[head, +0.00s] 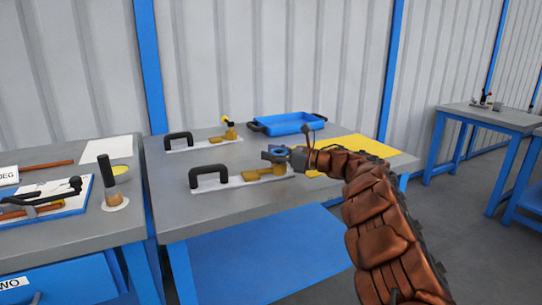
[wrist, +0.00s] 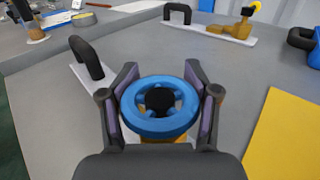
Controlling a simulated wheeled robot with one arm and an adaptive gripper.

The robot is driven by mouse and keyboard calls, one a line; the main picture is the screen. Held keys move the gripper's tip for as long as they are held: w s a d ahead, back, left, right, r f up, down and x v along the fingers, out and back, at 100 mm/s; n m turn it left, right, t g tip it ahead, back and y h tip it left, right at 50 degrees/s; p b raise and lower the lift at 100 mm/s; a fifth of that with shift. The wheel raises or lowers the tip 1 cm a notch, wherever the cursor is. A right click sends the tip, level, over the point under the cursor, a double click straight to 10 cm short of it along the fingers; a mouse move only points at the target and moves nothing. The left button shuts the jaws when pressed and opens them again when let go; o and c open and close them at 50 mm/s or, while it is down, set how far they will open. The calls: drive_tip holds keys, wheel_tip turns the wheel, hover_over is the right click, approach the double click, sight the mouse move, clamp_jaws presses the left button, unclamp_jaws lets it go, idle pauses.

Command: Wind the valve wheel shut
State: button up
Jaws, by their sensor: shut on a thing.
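The blue valve wheel (wrist: 160,124) with a black hub shows large in the wrist view, its rim between the two fingers of my gripper (wrist: 159,103). The fingers are shut on the rim from both sides. The wheel's turn angle cannot be told.
A second plate with a black handle (head: 178,140) and a brass valve with a yellow part (head: 229,130) stands behind. A blue tray (head: 288,123) is at the back. A yellow sheet (head: 364,149) lies to the right. The grey tabletop (head: 196,221) in front is clear.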

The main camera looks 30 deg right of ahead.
drive_tip(key=shift+w+d+m+t+h+b, duration=0.15)
drive_tip(key=shift+m+t+h+b, duration=1.1)
drive_tip(key=shift+b, duration=2.1)
drive_tip(key=shift+c, duration=0.7)
drive_tip(key=shift+d+f+m+h+b, duration=0.15)
drive_tip(key=shift+d+m+h+b, duration=0.1)
drive_tip(key=shift+h+b, duration=0.55)
drive_tip(key=shift+m+h+b, duration=0.4)
drive_tip(key=shift+h+b, duration=0.2)
drive_tip(key=shift+h, duration=0.05)
drive_tip(key=shift+w+d+m+t+h+b, duration=0.15)
drive_tip(key=shift+m+t+h+b, duration=0.1)
drive_tip(key=shift+m+h+b, duration=0.65)
drive_tip(key=shift+s+d+m+t+h+b, duration=0.15)
drive_tip(key=shift+m+h+b, duration=0.4)
drive_tip(key=shift+h, duration=0.65)
drive_tip(key=o, duration=1.1)
